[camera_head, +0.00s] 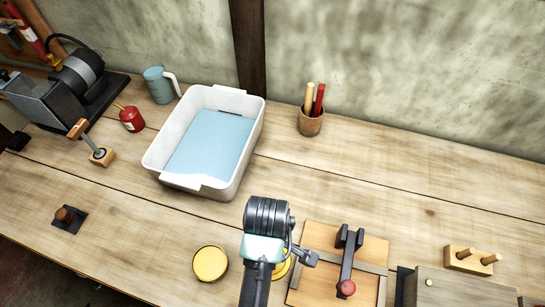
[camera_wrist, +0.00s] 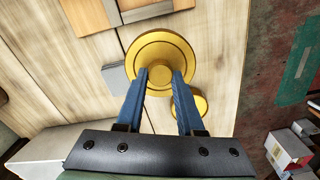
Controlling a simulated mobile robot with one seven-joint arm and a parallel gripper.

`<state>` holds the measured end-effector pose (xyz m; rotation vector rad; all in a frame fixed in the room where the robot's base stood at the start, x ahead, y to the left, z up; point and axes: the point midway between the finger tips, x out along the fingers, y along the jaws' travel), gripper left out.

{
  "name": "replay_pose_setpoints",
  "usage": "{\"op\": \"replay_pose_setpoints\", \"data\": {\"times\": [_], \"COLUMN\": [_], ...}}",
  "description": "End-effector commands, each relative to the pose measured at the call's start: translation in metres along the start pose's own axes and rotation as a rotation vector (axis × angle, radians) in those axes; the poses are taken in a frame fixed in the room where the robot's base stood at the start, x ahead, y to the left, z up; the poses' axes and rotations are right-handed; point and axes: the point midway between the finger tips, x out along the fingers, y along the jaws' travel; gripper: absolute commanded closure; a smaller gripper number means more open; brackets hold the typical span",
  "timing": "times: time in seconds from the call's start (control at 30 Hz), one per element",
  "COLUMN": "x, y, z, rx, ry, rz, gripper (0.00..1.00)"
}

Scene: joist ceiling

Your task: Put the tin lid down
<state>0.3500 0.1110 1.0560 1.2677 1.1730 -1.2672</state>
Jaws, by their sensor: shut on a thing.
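The tin lid (camera_wrist: 158,42) is a gold disc with a raised rim and a small round knob at its middle. My gripper (camera_wrist: 161,76) is shut on the knob, with one blue finger on each side. In the head view the lid (camera_head: 283,266) shows only in part behind my arm. A second, round gold thing, perhaps the tin (camera_head: 210,263), stands on the bench left of my gripper. It also shows in the wrist view (camera_wrist: 201,103), partly behind the right finger. The gap between lid and bench is hard to judge.
A wooden board with a dark clamp (camera_head: 348,262) lies close right of my gripper. A white tub (camera_head: 232,187) with a blue bottom stands behind. A pencil cup (camera_head: 311,123) is at the back. The bench's front edge runs close by the gold thing.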

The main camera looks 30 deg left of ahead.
Motion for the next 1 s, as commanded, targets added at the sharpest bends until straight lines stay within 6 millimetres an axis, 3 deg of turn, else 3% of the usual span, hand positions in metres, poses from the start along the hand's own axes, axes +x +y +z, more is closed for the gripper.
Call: {"op": "replay_pose_setpoints", "data": {"times": [0.2, 0.6, 1.0], "x": [0.036, 0.082, 0.089], "y": [-0.002, -0.001, -0.001], "z": [0.001, 0.001, 0.000], "rx": [0.000, 0.001, 0.001], "ry": [-0.002, -0.001, 0.000], "rz": [-0.005, -0.002, 0.000], "gripper": [1.00, 1.00, 1.00]}}
